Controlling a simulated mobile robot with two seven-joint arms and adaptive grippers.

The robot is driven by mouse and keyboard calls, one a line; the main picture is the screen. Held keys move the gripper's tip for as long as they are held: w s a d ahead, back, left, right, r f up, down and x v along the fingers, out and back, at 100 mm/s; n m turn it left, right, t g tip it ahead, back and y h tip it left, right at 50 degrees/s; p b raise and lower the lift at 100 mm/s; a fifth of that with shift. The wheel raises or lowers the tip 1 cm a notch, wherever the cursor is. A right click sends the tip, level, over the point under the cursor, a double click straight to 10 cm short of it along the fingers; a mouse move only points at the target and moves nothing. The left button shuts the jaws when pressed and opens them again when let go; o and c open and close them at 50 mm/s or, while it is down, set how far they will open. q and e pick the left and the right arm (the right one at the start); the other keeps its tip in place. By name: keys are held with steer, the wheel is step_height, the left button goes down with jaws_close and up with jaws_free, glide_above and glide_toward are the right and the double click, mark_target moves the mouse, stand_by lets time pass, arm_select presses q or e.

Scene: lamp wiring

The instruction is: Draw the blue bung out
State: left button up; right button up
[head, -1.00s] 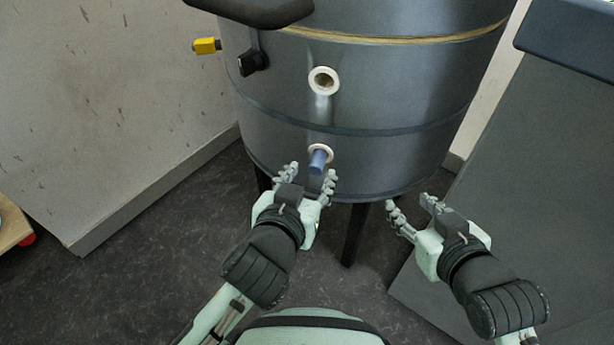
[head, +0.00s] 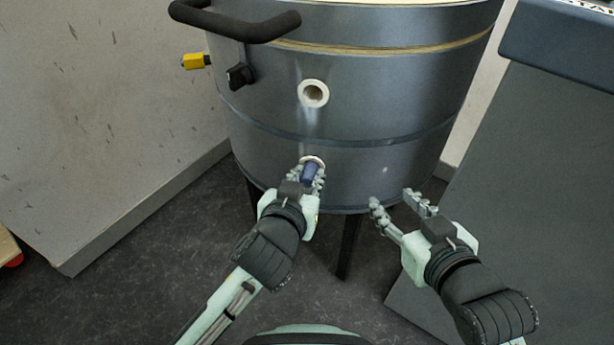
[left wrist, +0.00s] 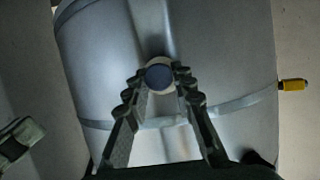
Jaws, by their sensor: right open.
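The blue bung (head: 309,173) sits in the pale ring of the lower hole in the grey metal drum (head: 390,95). My left gripper (head: 307,172) is at the bung, with one finger on each side, closed against it. The left wrist view shows the bung's round blue end (left wrist: 160,76) between the fingertips (left wrist: 161,78), with the pale ring just behind it. My right gripper (head: 393,199) is open and empty, below and in front of the drum's lower right side.
An empty pale-ringed hole (head: 313,93) is above the bung. A black handle (head: 235,25), a black knob (head: 240,75) and a yellow fitting (head: 195,61) stick out at upper left. A dark grey panel (head: 530,190) stands at right. Dark floor is free at lower left.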

arm_select(q)
steer(key=shift+c, duration=1.2)
steer(key=o, duration=0.5)
steer(key=shift+c, duration=0.2)
jaws_close()
steer(key=shift+s+a+p, duration=0.15)
steer(key=shift+s+p, duration=0.15)
steer(key=shift+s, duration=0.4)
